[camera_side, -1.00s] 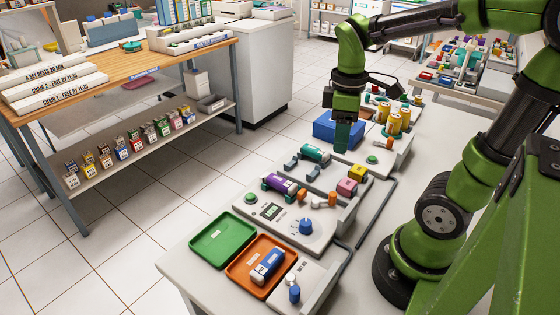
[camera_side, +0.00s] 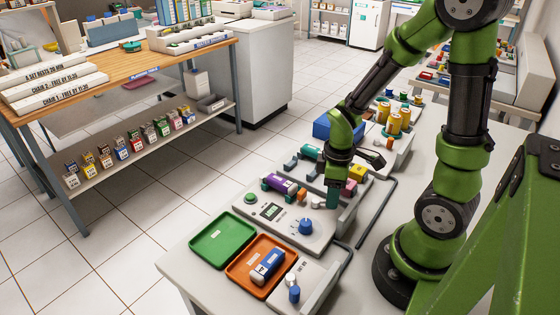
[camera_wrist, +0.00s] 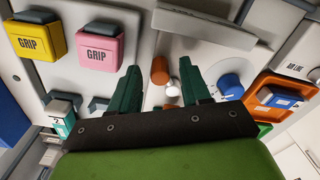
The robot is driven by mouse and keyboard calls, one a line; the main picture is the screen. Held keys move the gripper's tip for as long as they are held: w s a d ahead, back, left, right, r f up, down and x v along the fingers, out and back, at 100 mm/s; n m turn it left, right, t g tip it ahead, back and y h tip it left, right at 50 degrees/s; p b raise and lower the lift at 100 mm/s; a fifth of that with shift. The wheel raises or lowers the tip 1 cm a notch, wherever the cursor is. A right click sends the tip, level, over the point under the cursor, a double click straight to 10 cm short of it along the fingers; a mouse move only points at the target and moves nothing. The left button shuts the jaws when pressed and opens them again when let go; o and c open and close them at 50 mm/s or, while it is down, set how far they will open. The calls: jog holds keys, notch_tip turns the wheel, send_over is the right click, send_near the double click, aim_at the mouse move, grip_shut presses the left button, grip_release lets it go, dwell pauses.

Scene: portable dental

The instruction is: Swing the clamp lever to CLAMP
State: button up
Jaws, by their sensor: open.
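An orange lever (camera_wrist: 159,70) with a white hub (camera_wrist: 172,90) shows between my fingers in the wrist view; no CLAMP label is readable. A second orange piece (camera_wrist: 170,106) lies just past the hub, partly hidden by my gripper's body. My gripper (camera_wrist: 158,68) is open, with dark green fingers on either side of the lever; I cannot tell whether they touch it. In the side view, my gripper (camera_side: 333,200) points down at the grey console and hides part of the lever, while one orange piece (camera_side: 301,195) shows to its left.
Pink (camera_wrist: 97,48) and yellow (camera_wrist: 36,38) GRIP blocks stand close by. A blue dial (camera_side: 306,227), a purple cylinder (camera_side: 279,184), a green tray (camera_side: 222,240) and an orange tray (camera_side: 238,281) are nearby. A raised grey rail (camera_wrist: 205,26) borders the lever area.

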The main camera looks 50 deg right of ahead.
jog(key=shift+f, duration=0.15)
jog(key=shift+c, duration=0.3)
grip_shut()
jog(key=shift+a+m, duration=0.1)
jog(key=shift+m, duration=0.2)
jog(key=m, duration=0.1)
jog(key=a+m, duration=0.1)
jog(key=m, duration=0.1)
jog(key=shift+s, duration=0.3)
jog(key=m, duration=0.1)
jog(key=a+m, duration=0.1)
jog(key=m, duration=0.2)
jog(key=a+m, duration=0.1)
jog(key=m, duration=0.1)
jog(key=shift+a+m, duration=0.15)
jog(key=shift+m, duration=0.15)
jog(key=shift+w+a+m, duration=0.15)
jog(key=shift+a+m, duration=0.15)
jog(key=shift+m, duration=0.65)
jog(key=shift+w+a+m, duration=0.1)
jog(key=shift+a+m, duration=0.15)
jog(key=shift+m, duration=0.7)
